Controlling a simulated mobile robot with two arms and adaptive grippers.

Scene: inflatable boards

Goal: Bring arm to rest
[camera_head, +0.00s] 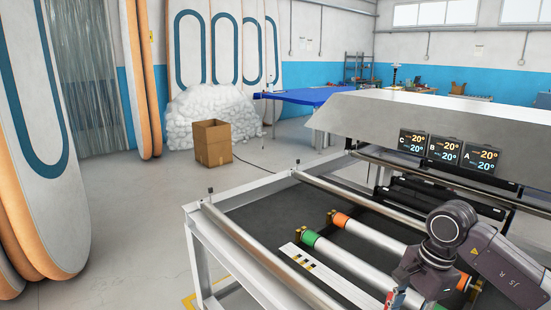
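My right arm (451,232) comes in from the lower right, over the right part of the machine bed. Its wrist bends down toward the bottom edge of the picture. A small red and blue part shows beside the wrist at the bottom edge. The fingertips of my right gripper do not show, so I cannot tell whether it is open or shut or holds anything. My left arm and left gripper are not in view.
Below the arm is a white-framed machine bed (237,233) with a green-ended roller (345,265) and an orange-ended roller (375,233). A grey hood (400,112) with displays stands behind. A cardboard box (213,144) sits on open floor. Inflatable boards (40,140) stand left.

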